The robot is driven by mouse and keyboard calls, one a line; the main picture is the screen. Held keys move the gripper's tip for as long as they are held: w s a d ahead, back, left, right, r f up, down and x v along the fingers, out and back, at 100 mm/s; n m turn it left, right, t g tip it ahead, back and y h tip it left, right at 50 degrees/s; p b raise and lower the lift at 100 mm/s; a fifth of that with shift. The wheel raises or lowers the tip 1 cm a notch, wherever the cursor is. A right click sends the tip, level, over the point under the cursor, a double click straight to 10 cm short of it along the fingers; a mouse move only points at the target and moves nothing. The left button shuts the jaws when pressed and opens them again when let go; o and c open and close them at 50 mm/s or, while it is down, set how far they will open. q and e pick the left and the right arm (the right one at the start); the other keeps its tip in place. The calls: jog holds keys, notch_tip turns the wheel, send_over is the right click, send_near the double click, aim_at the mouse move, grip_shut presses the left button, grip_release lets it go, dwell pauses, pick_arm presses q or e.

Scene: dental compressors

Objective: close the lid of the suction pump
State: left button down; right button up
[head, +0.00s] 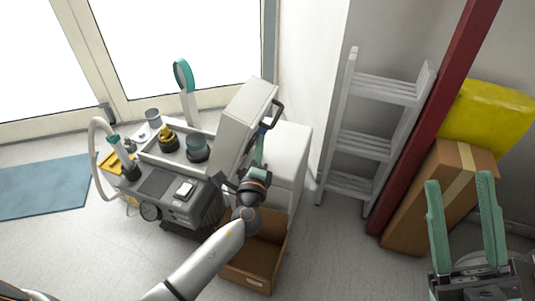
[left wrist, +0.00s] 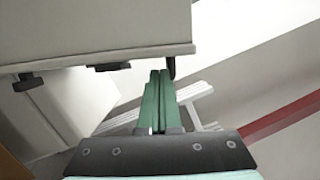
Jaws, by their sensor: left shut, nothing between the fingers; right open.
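The suction pump (head: 175,195) is a grey machine on the floor at left of centre. Its pale box-like lid (head: 240,118) stands raised at the machine's right side, with a dark handle (head: 275,117) on its right face. My left gripper (head: 261,140) is shut and empty, close to the lid's right side by the handle. In the left wrist view, its green fingers (left wrist: 158,78) point up beside the lid's lower edge (left wrist: 90,55); I cannot tell whether they touch it. My right gripper (head: 465,190) is open and empty at the lower right, far from the pump.
An open cardboard box (head: 252,262) lies below my left gripper. A white cabinet (head: 288,155) stands behind that gripper. A white step ladder (head: 370,140), a red post (head: 440,115) and a closed carton (head: 435,195) stand to the right. Bare floor (head: 345,255) lies between.

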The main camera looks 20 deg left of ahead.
pick_arm(q)
jog(key=shift+a+r, duration=0.15)
jog(key=shift+a, duration=0.25)
